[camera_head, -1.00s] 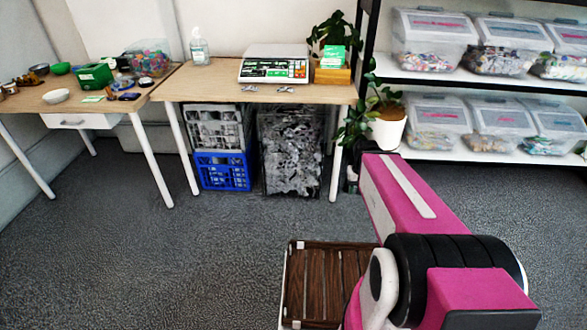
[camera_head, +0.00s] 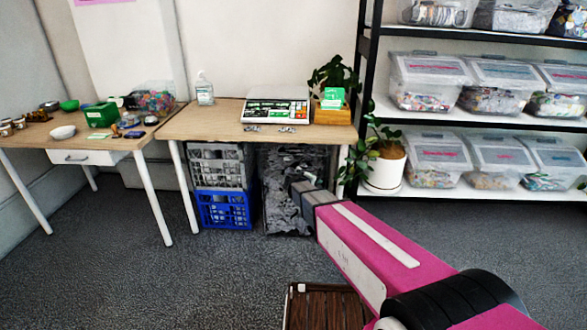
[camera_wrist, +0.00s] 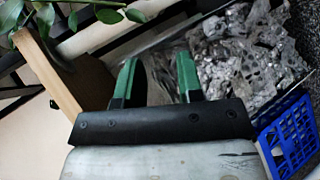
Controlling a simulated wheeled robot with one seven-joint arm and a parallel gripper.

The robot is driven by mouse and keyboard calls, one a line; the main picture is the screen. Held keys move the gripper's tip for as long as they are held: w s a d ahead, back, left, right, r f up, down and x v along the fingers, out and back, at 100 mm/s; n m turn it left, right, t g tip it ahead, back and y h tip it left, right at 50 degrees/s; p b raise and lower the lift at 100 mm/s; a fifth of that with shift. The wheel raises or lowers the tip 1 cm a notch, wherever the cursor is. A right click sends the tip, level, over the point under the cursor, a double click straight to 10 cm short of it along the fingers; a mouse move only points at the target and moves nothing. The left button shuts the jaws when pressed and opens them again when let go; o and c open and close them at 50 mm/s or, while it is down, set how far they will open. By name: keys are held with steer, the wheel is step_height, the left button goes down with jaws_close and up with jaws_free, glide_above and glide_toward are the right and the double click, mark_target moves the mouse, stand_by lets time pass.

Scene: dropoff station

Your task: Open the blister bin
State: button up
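A bin full of silvery blister packs (camera_head: 285,222) stands under the desk, right of the stacked crates. The packs also show in the wrist view (camera_wrist: 248,50), up and right of my gripper. I cannot tell whether this bin has a lid. Several clear lidded boxes with pink labels, such as this one (camera_head: 437,150), stand shut on the shelves; their labels are too small to read. My gripper (camera_wrist: 157,80) is open and empty, its two green-tipped fingers apart. In the head view my gripper (camera_head: 305,190) appears in front of the blister packs, below the desktop.
A blue crate (camera_head: 224,210) is under a grey crate (camera_head: 217,165) beside the bin. The desk (camera_head: 215,122) holds a scale (camera_head: 275,110) and a sanitizer bottle (camera_head: 205,90). A potted plant (camera_head: 385,170) stands by the rack. The floor (camera_head: 180,270) at left is clear.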

steer(key=w+a+r+n+t+y, duration=0.1)
steer(key=w+a+n+t, duration=0.25)
steer(key=a, duration=0.45)
steer(key=w+a+n+t+y, duration=0.15)
steer(key=w+a, duration=0.25)
steer(key=a, duration=0.4)
steer(key=shift+h, duration=0.35)
steer(key=x, duration=1)
steer(key=shift+w+d+r, duration=0.15)
steer(key=shift+w+d, duration=0.05)
steer(key=shift+d, duration=0.15)
steer(key=shift+c, duration=0.3)
jaws_close()
